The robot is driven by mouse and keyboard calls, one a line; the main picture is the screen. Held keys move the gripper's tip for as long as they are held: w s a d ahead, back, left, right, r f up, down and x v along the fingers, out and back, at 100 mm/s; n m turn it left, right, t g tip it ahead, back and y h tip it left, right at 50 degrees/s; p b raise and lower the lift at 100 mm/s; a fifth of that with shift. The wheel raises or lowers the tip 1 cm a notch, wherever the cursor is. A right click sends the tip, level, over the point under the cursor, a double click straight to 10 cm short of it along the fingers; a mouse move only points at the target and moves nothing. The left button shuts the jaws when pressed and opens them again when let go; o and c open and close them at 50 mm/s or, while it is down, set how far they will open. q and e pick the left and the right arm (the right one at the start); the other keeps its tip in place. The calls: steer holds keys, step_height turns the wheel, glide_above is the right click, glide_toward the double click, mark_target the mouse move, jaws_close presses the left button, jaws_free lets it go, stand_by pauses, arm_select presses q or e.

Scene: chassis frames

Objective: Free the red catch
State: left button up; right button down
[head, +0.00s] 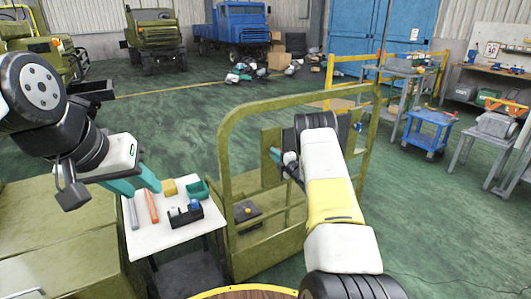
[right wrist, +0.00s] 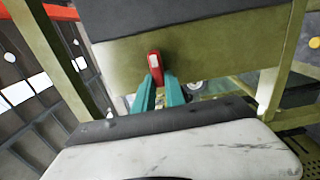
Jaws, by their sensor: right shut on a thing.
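The red catch (right wrist: 154,62) is a small red piece with a pale patch, on an olive metal panel (right wrist: 120,68) in the right wrist view. My right gripper (right wrist: 158,78) has its two teal fingertips shut on the catch's lower end. In the head view this gripper (head: 277,156) is at the olive cage frame (head: 224,165), and my arm hides much of it; I cannot make out the catch there. My left gripper (head: 145,188) is open and empty, above the left part of the small white table.
The white table (head: 165,236) holds a teal bin (head: 197,189), a yellow block (head: 169,187), a dark tray (head: 184,217) and an orange bar (head: 151,206). Olive rails stand around my right arm. A blue cart (head: 428,130) is further right; the green floor between is clear.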

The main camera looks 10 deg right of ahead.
steer(key=shift+f, duration=0.1)
steer(key=c, duration=1.4)
jaws_free()
steer(key=v, duration=0.7)
steer(key=shift+s, duration=0.4)
steer(key=shift+d, duration=0.15)
